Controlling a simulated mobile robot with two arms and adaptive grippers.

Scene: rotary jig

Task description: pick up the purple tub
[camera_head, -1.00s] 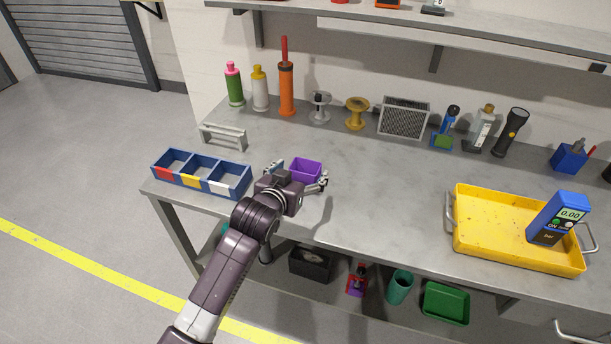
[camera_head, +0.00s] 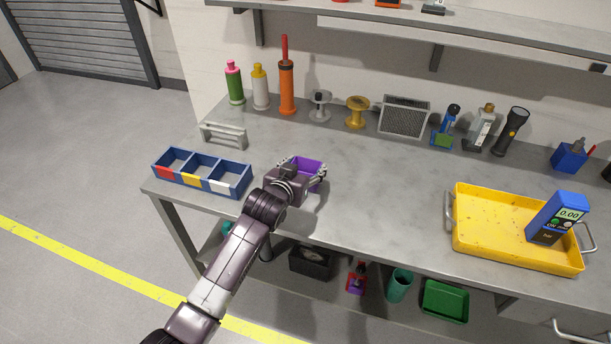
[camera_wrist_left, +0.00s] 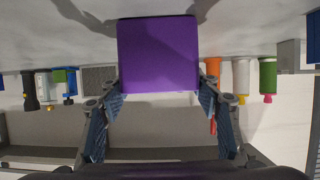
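The purple tub (camera_head: 309,166) is a small open box near the front of the grey bench, right of the blue divided bin. My left gripper (camera_head: 303,173) reaches it from the front, with one finger along each side, and hides its near face in the head view. In the left wrist view the tub (camera_wrist_left: 158,55) fills the space between the fingertips of my left gripper (camera_wrist_left: 160,98), which are closed against its sides. I cannot tell whether the tub is clear of the bench. My right gripper is not in view.
The blue divided bin (camera_head: 240,185) stands close on the left, a grey handle rack (camera_head: 223,136) behind it. Bottles and spools line the back. A yellow tray (camera_head: 480,239) holding a blue meter (camera_head: 556,219) is at right. The bench (camera_head: 385,190) between is clear.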

